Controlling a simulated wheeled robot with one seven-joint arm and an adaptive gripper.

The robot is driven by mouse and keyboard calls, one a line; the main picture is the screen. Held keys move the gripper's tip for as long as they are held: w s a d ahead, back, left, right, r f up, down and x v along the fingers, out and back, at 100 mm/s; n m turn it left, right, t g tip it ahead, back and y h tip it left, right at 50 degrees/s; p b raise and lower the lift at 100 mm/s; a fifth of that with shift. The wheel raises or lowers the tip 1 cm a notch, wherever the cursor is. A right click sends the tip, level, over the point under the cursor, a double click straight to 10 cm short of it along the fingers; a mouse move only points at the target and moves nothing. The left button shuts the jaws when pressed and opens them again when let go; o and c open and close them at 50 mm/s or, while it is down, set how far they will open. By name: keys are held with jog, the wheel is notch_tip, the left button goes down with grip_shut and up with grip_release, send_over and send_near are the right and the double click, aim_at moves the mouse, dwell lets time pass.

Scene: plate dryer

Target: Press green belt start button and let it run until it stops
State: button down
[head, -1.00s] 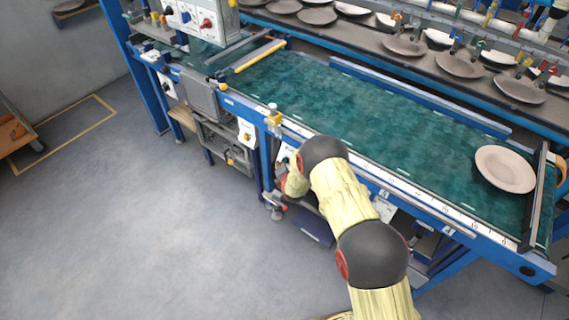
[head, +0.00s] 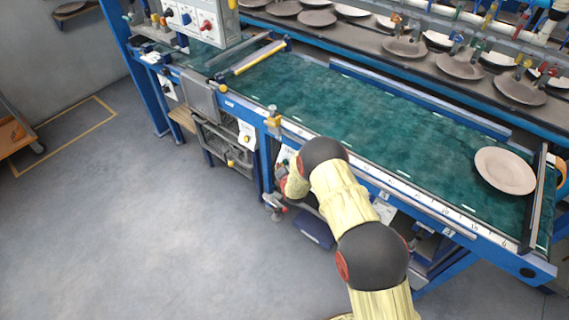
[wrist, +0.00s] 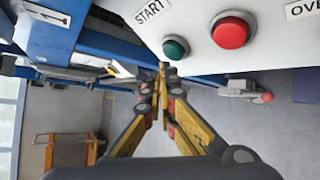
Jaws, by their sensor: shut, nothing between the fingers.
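In the wrist view, the green start button (wrist: 175,47) sits on a pale control panel beside a START label (wrist: 150,12). My gripper (wrist: 163,80) is shut and empty. Its fingertips are close to the green button, just below it in the picture; I cannot tell whether they touch it. In the head view, the green belt (head: 330,105) runs along the blue-framed table, with one pale plate (head: 505,171) at its right end. My arm hides the button and gripper there.
A large red button (wrist: 231,31) is right beside the green one. A control box with knobs (head: 197,20) stands at the belt's far left end. Plates fill the rack (head: 385,45) behind the belt. The floor at left (head: 120,220) is clear.

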dwell(0.4)
jog(key=shift+w+d+f+b, duration=0.2)
jog(key=shift+w+d+b, duration=0.05)
jog(key=shift+b, duration=0.2)
